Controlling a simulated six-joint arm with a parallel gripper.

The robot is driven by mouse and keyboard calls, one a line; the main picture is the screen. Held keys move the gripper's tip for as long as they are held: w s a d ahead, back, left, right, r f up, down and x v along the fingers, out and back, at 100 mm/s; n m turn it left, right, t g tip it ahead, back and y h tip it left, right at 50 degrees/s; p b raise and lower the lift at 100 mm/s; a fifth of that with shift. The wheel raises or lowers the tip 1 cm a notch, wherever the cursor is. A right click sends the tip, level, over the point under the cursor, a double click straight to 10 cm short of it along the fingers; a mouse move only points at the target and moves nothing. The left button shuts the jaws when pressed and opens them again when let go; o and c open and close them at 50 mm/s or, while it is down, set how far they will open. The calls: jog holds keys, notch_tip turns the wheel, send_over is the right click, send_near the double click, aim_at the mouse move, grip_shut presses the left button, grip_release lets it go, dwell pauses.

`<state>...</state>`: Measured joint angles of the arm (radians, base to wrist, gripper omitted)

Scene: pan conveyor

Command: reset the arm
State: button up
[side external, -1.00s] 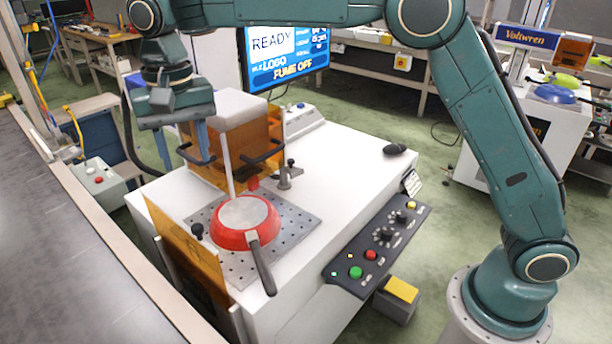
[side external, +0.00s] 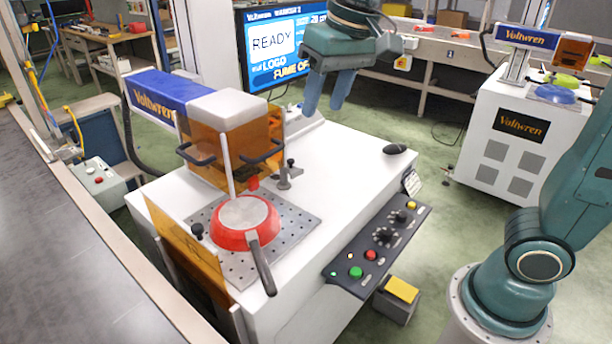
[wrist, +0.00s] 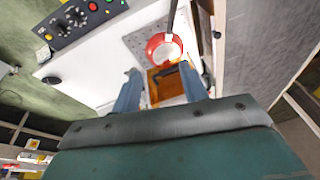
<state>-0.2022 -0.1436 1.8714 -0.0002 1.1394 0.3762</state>
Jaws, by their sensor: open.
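My gripper (side external: 326,92) hangs open and empty in the side external view, in front of the screen's right part and above the back of the white machine. Its two blue fingers point down and stand apart. In the wrist view my gripper (wrist: 160,92) shows both fingers spread with nothing between them. A red pan (side external: 238,240) lies upside down on the perforated plate (side external: 296,226), its handle toward the front. The pan also shows in the wrist view (wrist: 156,53), well beyond the fingertips.
The laser head with orange guards (side external: 215,150) stands behind the pan. A control panel (side external: 372,250) with buttons runs along the machine's right edge. A screen (side external: 262,75) reads READY. A dark conveyor (side external: 60,250) lies at left. The machine top right of the plate is mostly clear.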

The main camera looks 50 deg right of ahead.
jog(key=s+d+f+n+t, duration=0.1)
jog(key=s+d+f, duration=0.2)
jog(key=s, duration=0.5)
jog(key=s+d+f+n+t, duration=0.1)
jog(key=s+d+f, duration=0.3)
jog(key=s, duration=0.3)
jog(key=shift+s+h, duration=0.3)
jog(key=shift+s, duration=0.1)
